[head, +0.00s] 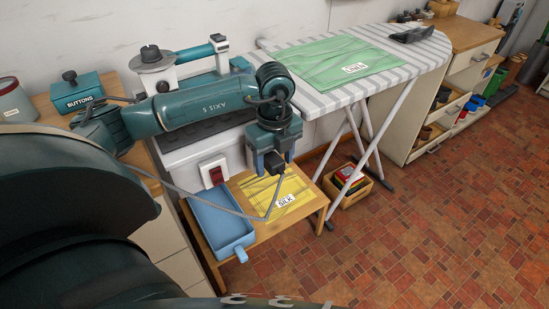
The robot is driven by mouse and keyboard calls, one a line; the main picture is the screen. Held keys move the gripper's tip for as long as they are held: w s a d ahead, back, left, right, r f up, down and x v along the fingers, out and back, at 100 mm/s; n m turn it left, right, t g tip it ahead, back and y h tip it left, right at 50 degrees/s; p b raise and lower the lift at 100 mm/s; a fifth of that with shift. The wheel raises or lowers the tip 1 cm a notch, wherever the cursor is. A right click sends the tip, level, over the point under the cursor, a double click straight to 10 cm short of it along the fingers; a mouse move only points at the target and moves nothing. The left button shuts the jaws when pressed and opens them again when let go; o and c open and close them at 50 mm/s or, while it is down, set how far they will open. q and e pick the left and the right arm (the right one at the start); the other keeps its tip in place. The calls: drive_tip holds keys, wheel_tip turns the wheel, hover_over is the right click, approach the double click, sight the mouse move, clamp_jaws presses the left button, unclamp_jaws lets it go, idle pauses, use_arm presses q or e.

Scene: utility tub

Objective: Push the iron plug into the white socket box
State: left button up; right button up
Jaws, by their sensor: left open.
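My left gripper (273,158) points down above the small wooden table, to the right of the white socket box. Its jaws are open. A dark block that looks like the iron plug (276,168) shows at the fingertips. A grey cord (268,214) hangs from it, bends near the yellow cloth and runs back left. I cannot tell whether the fingers touch the plug. The white socket box (205,166) has a dark red part on its face and sits at the front of the white cabinet. My right gripper is out of view.
A blue tray (219,246) and yellow cloth labelled SILK (291,182) lie on the low wooden table (316,212). A striped ironing board (309,97) with green cloth (340,62) and a dark iron (411,34) stands behind right. The tiled floor at right is clear.

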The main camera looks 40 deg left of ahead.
sight(275, 160)
use_arm(q)
wheel_tip(275, 160, up, 13)
drive_tip(key=shift+p, duration=0.45)
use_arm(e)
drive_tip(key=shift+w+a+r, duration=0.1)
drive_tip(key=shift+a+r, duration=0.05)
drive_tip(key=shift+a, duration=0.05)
